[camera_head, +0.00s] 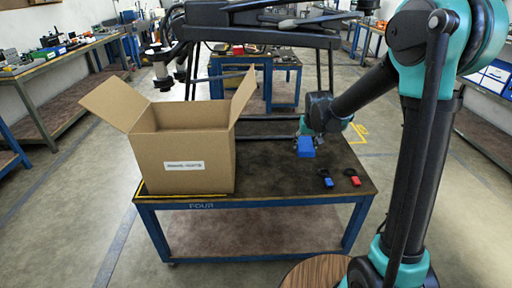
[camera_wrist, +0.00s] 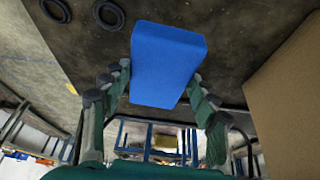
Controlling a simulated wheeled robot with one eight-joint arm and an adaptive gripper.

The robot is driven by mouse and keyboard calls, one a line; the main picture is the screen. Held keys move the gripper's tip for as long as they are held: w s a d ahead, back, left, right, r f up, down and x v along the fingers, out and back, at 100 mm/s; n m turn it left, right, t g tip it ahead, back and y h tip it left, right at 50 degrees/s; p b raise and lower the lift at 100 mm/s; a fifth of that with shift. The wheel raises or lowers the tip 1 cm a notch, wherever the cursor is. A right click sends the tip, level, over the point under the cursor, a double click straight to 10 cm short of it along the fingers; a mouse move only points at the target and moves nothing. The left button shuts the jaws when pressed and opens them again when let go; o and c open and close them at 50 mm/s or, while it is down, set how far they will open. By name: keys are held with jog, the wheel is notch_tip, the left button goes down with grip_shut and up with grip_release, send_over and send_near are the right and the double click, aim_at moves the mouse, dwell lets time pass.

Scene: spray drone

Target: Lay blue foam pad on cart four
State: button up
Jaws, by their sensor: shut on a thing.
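The blue foam pad (camera_head: 306,147) is at the right half of the cart marked FOUR (camera_head: 262,176), in the head view. My gripper (camera_head: 304,136) reaches over that cart from the right and is shut on the pad. In the wrist view the blue pad (camera_wrist: 167,62) sits between the two fingers of my gripper (camera_wrist: 152,98), with its far end extending beyond them. Whether the pad touches the cart top or hangs just above it, I cannot tell.
An open cardboard box (camera_head: 185,158) stands on the left of the cart. A blue item (camera_head: 328,182) and a red item (camera_head: 356,181) with dark rings lie near the right front edge. A large dark drone frame (camera_head: 262,22) extends behind the box. The cart's front middle is clear.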

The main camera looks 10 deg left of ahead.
jog(key=s+a+r, duration=0.2)
jog(key=s+a, duration=0.1)
jog(key=a, duration=0.4)
jog(key=shift+n, duration=0.4)
jog(key=f, duration=1.9)
jog(key=shift+w+d+f, duration=0.1)
jog(key=shift+w+f, duration=0.1)
jog(key=shift+f, duration=0.05)
jog(key=o, duration=0.7)
jog(key=shift+f, duration=0.15)
jog(key=shift+o, duration=0.2)
